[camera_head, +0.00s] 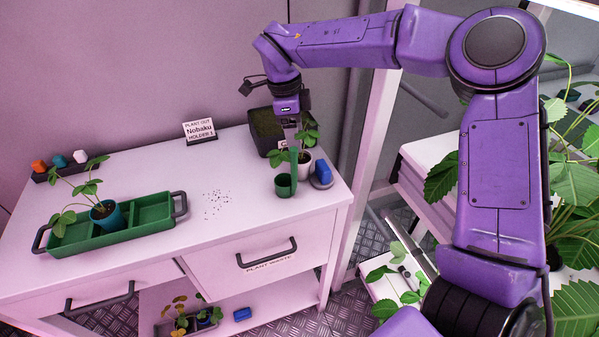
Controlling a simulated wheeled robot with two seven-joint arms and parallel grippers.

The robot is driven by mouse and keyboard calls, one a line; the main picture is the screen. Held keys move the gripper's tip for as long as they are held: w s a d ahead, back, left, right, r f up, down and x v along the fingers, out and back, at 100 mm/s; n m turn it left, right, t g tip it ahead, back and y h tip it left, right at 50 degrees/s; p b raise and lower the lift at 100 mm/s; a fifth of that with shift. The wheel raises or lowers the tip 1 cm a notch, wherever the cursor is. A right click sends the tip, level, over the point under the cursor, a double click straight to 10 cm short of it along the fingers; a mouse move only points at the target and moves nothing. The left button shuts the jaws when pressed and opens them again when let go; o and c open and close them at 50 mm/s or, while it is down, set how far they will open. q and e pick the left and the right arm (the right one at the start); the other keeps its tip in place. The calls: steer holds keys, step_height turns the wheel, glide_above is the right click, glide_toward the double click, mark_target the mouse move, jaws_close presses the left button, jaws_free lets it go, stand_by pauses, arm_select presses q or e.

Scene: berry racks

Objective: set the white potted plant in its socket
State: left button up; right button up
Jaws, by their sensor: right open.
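The white potted plant (305,166) stands at the right end of the white bench, with green leaves above its pale pot. My right gripper (294,152) comes down from above, open, right beside the plant and partly in front of it. Whether its fingers touch the pot cannot be told. A green cup (285,186) stands just in front of the plant. A green tray (152,213) with compartments lies at the left of the bench; a plant in a blue pot (106,214) stands in it. My left gripper is not in view.
A dark planter box (263,132) stands behind the gripper, and a blue object (322,174) sits at the bench's right edge. A sign (200,131) reads "Plant out Nobaku holder 1". Dark crumbs (216,203) lie mid-bench. Large leafy plants (575,185) crowd the far right.

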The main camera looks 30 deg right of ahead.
mark_target(300, 157)
steer(key=f, duration=0.3)
steer(key=d+f+p, duration=0.1)
steer(key=f, duration=0.2)
steer(key=s+f, duration=0.1)
steer(key=f, duration=0.2)
steer(key=shift+s+d+f+p, duration=0.1)
steer(key=shift+d+f+p, duration=0.05)
steer(key=shift+f+p, duration=0.15)
steer(key=shift+r, duration=0.1)
steer(key=c, duration=0.8)
step_height(300, 157, up, 10)
steer(key=shift+r+b, duration=0.1)
steer(key=shift+b, duration=0.4)
steer(key=shift+s, duration=0.1)
